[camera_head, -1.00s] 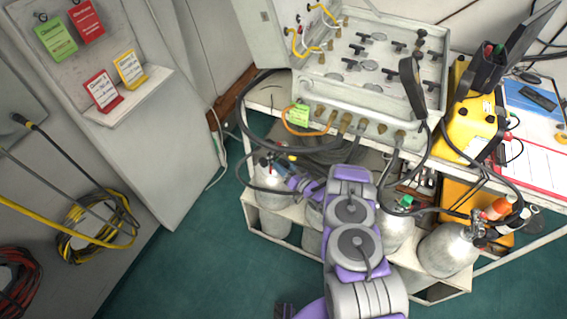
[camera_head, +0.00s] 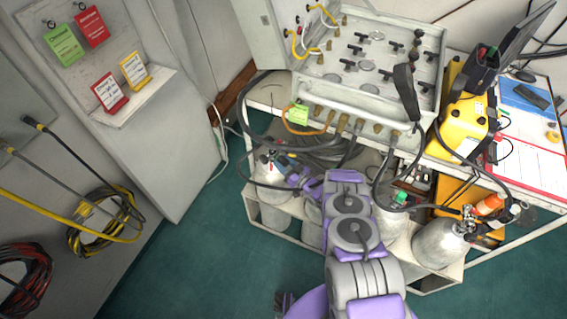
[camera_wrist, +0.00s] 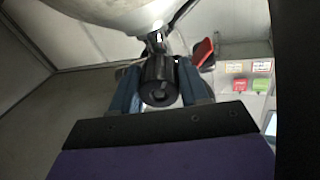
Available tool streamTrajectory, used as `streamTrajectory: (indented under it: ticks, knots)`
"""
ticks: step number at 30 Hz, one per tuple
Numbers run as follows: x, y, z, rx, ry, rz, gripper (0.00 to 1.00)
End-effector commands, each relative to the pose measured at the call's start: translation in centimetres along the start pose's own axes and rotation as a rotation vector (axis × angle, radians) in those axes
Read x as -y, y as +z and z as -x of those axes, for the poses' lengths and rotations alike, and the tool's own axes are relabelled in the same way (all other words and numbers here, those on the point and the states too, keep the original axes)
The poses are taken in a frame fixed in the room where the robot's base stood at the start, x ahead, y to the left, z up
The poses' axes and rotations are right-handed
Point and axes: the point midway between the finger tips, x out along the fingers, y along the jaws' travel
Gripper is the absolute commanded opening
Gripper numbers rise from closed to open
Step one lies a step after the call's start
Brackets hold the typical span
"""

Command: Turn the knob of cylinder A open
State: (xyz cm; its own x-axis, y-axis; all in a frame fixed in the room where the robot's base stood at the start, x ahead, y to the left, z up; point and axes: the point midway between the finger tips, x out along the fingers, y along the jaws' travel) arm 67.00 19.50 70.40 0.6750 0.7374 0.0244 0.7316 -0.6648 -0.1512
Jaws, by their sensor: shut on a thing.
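Several grey gas cylinders stand in a white rack under the bench in the head view. My gripper (camera_head: 286,175) is at the valve of the leftmost cylinder (camera_head: 272,215), which I take to be cylinder A, though no letter is readable. In the wrist view a black ribbed knob (camera_wrist: 159,80) sits between the two blue fingers of my gripper (camera_wrist: 158,92). The fingers are shut on it from both sides. The pale cylinder body (camera_wrist: 110,12) shows above the knob. In the head view the knob is too small to make out.
The grey air panel (camera_head: 365,70) stands on the bench above, with black hoses (camera_head: 262,130) hanging close to my arm. A red lever-like part (camera_wrist: 203,50) is close beside the knob. Green floor at front left is clear.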

Motion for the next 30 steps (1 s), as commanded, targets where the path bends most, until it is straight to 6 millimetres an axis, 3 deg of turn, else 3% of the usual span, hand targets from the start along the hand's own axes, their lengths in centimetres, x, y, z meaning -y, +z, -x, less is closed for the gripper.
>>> streamTrajectory:
  ticks: [2,3,10,20,23,30]
  knots:
    - [0.0,0.2,0.1,0.003,0.001,-0.002,0.14]
    - [0.0,0.2,0.1,0.003,0.001,-0.002,0.49]
    - [0.0,0.1,0.1,0.001,0.001,-0.001,0.70]
    - [0.0,0.0,0.6,0.001,0.001,-0.001,0.70]
    - [0.0,-0.1,1.8,0.001,0.002,-0.003,0.70]
    - [-0.1,0.0,7.0,0.002,0.006,-0.005,0.70]
